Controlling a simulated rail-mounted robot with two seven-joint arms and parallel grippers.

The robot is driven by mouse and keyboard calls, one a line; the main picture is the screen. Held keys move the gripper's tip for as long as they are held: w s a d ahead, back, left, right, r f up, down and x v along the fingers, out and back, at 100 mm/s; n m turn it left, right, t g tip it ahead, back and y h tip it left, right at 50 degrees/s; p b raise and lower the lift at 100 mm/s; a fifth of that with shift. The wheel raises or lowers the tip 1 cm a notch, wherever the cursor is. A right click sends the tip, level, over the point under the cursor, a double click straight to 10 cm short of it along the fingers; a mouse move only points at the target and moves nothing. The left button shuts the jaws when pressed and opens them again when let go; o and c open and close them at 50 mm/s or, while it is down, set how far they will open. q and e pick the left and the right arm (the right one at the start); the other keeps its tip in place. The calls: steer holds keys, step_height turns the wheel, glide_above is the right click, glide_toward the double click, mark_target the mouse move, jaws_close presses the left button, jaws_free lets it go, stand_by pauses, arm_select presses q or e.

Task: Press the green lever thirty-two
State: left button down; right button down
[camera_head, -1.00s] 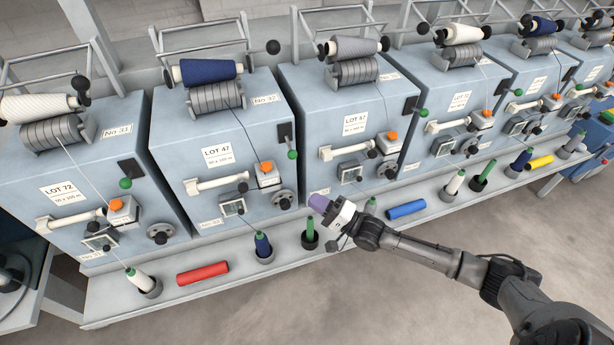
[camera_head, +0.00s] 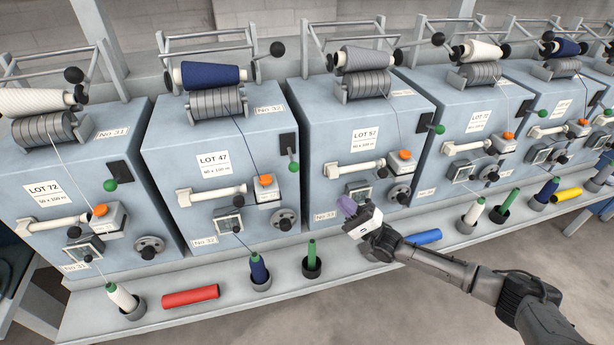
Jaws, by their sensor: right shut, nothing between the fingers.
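Unit No 32 (camera_head: 195,150) is the second machine from the left, a pale blue box with a dark blue cone on top and a "LOT 47" label. Its green-knobbed lever (camera_head: 293,166) sticks out from a black plate at the upper right of its front. My right gripper (camera_head: 347,206), with purple at its tip, is shut and empty. It is in front of the lower left part of the neighbouring unit, below and to the right of that lever, and apart from it. My left gripper is not in view.
Similar units stand on both sides, with green levers on unit 31 (camera_head: 110,185) and the unit to the right (camera_head: 439,129). The shelf below holds a red tube (camera_head: 190,297), a blue bobbin (camera_head: 259,268), a green bobbin (camera_head: 312,255) and a blue tube (camera_head: 423,237).

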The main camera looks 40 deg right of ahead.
mark_target(294, 167)
steer(key=s+a+b+x, duration=0.1)
steer(key=a+b+x, duration=0.1)
steer(key=x, duration=1.1)
steer(key=shift+s+r+b, duration=0.2)
steer(key=shift+b, duration=0.6)
steer(key=shift+a, duration=0.15)
steer(key=r+m+g+h+p, duration=0.1)
steer(key=m+p, duration=0.1)
steer(key=p, duration=0.5)
steer(key=s+r+m+g+h+p, duration=0.1)
steer(key=r+m+h+p, duration=0.1)
steer(key=p, duration=0.5)
steer(key=r+m+g+h+p, duration=0.2)
steer(key=m+p, duration=0.1)
steer(key=p, duration=0.5)
steer(key=shift+s+a+r, duration=0.15)
steer(key=shift+s+a, duration=0.1)
steer(key=shift+a, duration=0.05)
